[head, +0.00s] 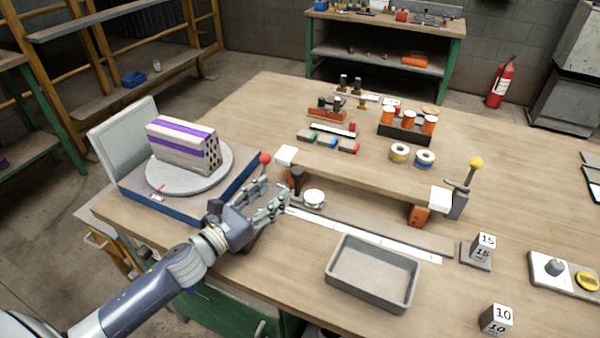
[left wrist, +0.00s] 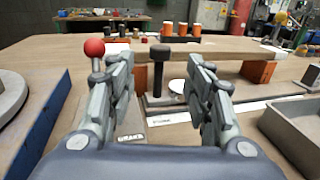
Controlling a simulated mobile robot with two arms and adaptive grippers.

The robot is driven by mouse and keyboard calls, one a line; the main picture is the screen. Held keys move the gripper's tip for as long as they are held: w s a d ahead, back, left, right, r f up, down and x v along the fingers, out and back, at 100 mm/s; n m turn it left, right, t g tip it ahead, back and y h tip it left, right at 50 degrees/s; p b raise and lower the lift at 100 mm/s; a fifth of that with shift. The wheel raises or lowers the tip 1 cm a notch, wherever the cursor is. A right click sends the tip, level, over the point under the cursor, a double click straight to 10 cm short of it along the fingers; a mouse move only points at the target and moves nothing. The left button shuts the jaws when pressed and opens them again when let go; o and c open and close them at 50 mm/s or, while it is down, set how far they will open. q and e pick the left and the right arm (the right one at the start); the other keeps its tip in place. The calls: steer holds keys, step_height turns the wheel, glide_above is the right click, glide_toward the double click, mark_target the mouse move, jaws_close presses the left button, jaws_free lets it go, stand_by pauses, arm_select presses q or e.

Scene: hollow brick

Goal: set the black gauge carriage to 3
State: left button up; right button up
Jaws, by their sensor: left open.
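The black gauge carriage (head: 297,184) has an upright post with a round knob and stands at the left end of a long grey gauge rail (head: 390,230) with a white scale strip. In the left wrist view the carriage (left wrist: 158,80) stands between and beyond the fingers. The scale figures are too small to read. A white disc (head: 314,197) lies just right of the carriage. My left gripper (head: 274,193) is open and empty, just left of the carriage; it also shows in the left wrist view (left wrist: 161,62). My right gripper is not in view.
A red-knobbed lever (head: 265,159) stands close behind my left gripper. A raised wooden shelf on orange blocks (head: 419,215) runs behind the rail. A grey tray (head: 372,273) sits in front. A turntable (head: 215,176) with a hollow brick (head: 184,146) is left. A yellow-knobbed lever (head: 476,164) is right.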

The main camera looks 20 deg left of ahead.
mark_target(293, 176)
arm_select(q)
steer(key=x, duration=0.4)
steer(key=shift+w+d+r+p, duration=0.1)
steer(key=shift+w+r+p, duration=0.05)
steer(key=shift+p, duration=0.25)
steer(key=x, duration=0.4)
steer(key=shift+w+p, duration=0.25)
steer(key=shift+p, duration=0.1)
steer(key=shift+w+d, duration=0.15)
steer(key=shift+w, duration=0.15)
steer(key=shift+w+d, duration=0.1)
steer(key=shift+w, duration=0.15)
steer(key=shift+c, duration=0.4)
steer(key=c, duration=0.9)
jaws_close()
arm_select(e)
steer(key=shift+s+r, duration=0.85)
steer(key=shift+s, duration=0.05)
